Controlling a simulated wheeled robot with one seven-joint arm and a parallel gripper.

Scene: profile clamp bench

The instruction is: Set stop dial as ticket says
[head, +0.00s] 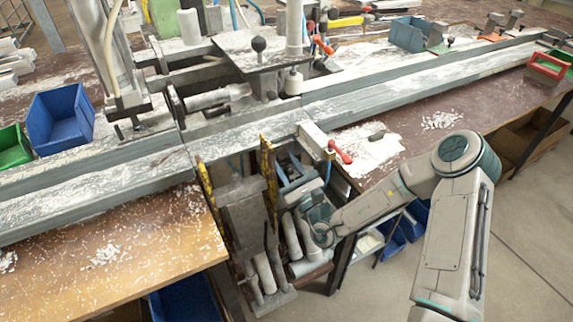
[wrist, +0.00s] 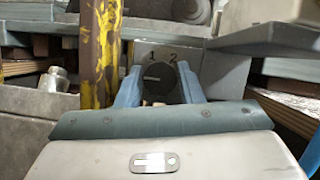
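The stop dial (wrist: 160,90) is a round black knob on a grey plate in the wrist view. Its white mark points left. The numerals 1 and 2 stand on the plate above it; other numerals, if any, are hidden. My gripper (wrist: 159,76) has one blue finger on each side of the dial, with the tips at its edges. I cannot tell whether they press on it. In the head view my gripper (head: 314,206) reaches under the bench edge, and the dial cannot be made out. I see no readable ticket in either view.
Yellow worn posts (head: 268,170) stand left of my gripper; one (wrist: 101,50) is close to the left finger. A grey ledge (wrist: 265,40) juts out at the right. Blue bins (head: 392,240) sit below right.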

